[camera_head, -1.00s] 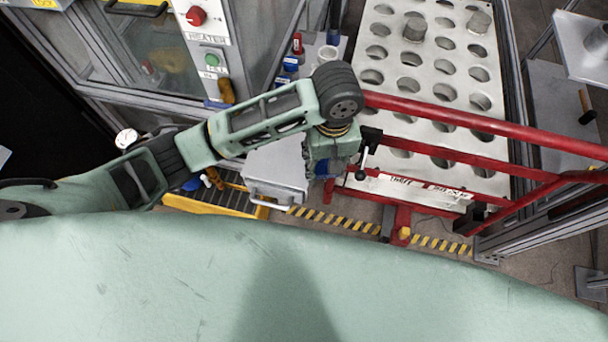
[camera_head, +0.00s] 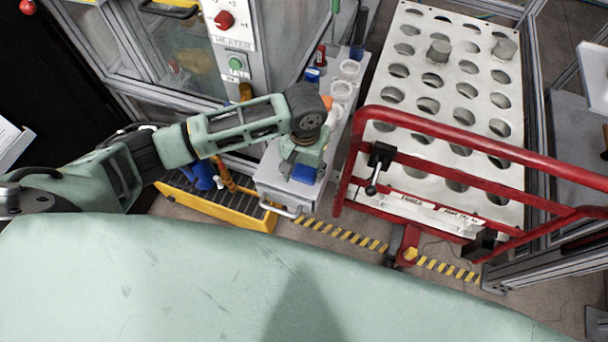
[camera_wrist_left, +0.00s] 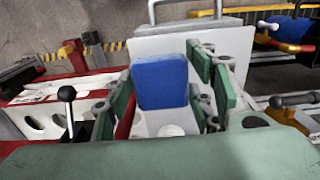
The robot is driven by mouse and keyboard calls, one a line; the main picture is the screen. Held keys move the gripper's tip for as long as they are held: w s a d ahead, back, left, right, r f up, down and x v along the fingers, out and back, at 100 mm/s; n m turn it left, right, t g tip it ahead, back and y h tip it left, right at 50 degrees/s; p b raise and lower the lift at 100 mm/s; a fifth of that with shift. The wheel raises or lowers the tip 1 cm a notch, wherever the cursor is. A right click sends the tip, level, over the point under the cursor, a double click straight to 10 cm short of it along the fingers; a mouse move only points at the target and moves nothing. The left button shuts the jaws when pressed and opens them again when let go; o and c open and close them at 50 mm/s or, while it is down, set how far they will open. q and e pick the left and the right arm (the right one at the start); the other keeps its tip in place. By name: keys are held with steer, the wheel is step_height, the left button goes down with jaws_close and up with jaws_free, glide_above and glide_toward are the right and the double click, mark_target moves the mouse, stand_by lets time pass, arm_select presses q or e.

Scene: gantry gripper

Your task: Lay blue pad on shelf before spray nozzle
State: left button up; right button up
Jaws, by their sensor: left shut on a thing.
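The blue pad (camera_head: 304,174) is held in my left gripper (camera_head: 306,163), above the front part of the grey shelf (camera_head: 268,182). In the left wrist view, the blue pad (camera_wrist_left: 160,82) stands between the green fingers of my left gripper (camera_wrist_left: 163,95), with the pale shelf top (camera_wrist_left: 152,43) behind it. I cannot tell whether the pad touches the shelf. I cannot make out a spray nozzle for certain; a blue and orange tool (camera_head: 203,176) lies left of the shelf. My right gripper is not in view.
White cups (camera_head: 341,91) and small bottles stand farther back on the shelf. A red cart frame (camera_head: 400,160) and a perforated white rack (camera_head: 410,100) are at right. The heater cabinet (camera_head: 230,40) is behind at left. A yellow-edged grate (camera_head: 215,208) lies low at left.

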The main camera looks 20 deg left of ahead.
mark_target(304, 177)
arm_select(q)
steer(key=shift+a+f, duration=0.1)
steer(key=shift+f, duration=1.95)
steer(key=o, duration=1)
steer(key=shift+f, duration=0.15)
steer(key=shift+o, duration=0.2)
step_height(304, 177, up, 12)
steer(key=shift+r+p, duration=0.2)
steer(key=shift+p, duration=0.15)
